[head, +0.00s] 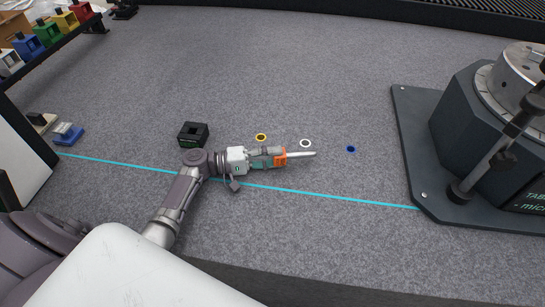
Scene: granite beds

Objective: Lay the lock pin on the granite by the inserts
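My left gripper (279,157) is over the granite bed (330,90), just above the cyan line in the head view. It appears shut on the lock pin. The pin's silver shaft (302,154) points right out of the gripper, with orange at its base. The rest of the pin is hidden by the gripper. I cannot tell whether the pin touches the granite. Three small round inserts lie in a row close beyond it: yellow (261,137), white (305,143) and blue (351,149). My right gripper is not in view.
A black block (193,134) stands left of the inserts. A dark fixture with a round metal table sits on a base plate (408,140) at the right. Coloured blocks (48,33) line a rack at the upper left. The granite beyond the inserts is clear.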

